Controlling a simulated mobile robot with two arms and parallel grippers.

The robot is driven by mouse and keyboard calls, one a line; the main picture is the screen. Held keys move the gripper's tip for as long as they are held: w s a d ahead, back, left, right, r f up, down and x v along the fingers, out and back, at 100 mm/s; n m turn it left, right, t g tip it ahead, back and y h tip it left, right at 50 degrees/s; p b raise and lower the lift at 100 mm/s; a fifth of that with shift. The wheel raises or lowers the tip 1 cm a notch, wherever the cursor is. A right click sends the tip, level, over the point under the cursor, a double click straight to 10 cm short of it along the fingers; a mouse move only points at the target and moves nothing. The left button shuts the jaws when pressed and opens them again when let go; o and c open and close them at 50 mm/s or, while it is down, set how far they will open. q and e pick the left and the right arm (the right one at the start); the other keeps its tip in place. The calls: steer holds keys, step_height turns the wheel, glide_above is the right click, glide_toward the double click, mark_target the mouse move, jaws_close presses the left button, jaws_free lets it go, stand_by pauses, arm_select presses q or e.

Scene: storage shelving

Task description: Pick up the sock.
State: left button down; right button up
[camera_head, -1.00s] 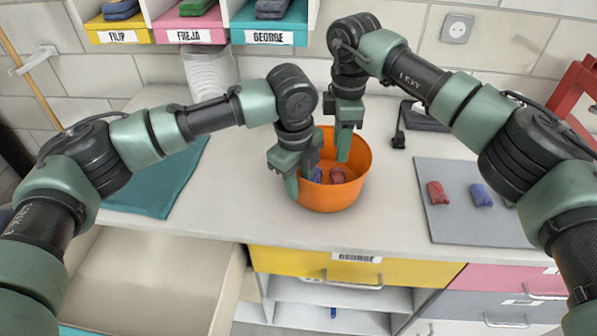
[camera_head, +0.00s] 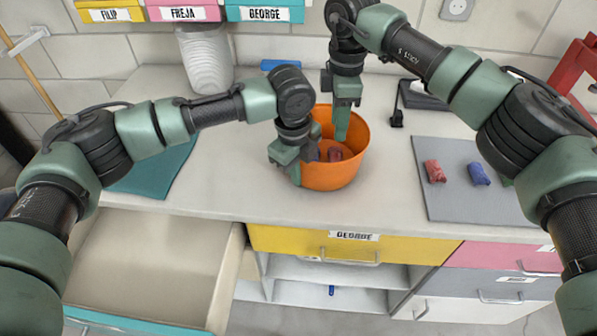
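An orange bowl (camera_head: 337,178) stands on the counter. Inside it are a dark red rolled sock (camera_head: 335,154) and a dark blue one (camera_head: 316,155), partly hidden by the bowl and my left gripper. My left gripper (camera_head: 292,165) is at the bowl's left rim, its fingers pointing down. My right gripper (camera_head: 341,128) points down into the back of the bowl, above the socks. The gap between the fingers is unclear on both. On a grey mat (camera_head: 455,205) at the right lie a red rolled sock (camera_head: 434,171) and a blue one (camera_head: 478,174).
A teal cloth (camera_head: 155,175) lies at the left, above an open, empty-looking drawer (camera_head: 150,262). A white ribbed container (camera_head: 206,65) stands at the back under named bins. The front counter between bowl and edge is clear.

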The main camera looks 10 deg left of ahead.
steer(key=o, duration=0.5)
steer(key=shift+o, duration=0.7)
steer(key=shift+d+y, duration=0.15)
steer(key=shift+y, duration=0.15)
steer(key=m+y, duration=0.1)
steer(key=y, duration=0.2)
glide_above(335, 155)
steer(key=d, duration=0.2)
steer(key=x, duration=0.4)
steer(key=shift+w+d+f, duration=0.1)
steer(key=shift+w+d, duration=0.05)
steer(key=shift+d, duration=0.25)
steer(key=shift+d+x, duration=0.15)
steer(key=shift+x, duration=1.2)
steer(key=shift+d+x, duration=0.1)
steer(key=shift+x, duration=1.3)
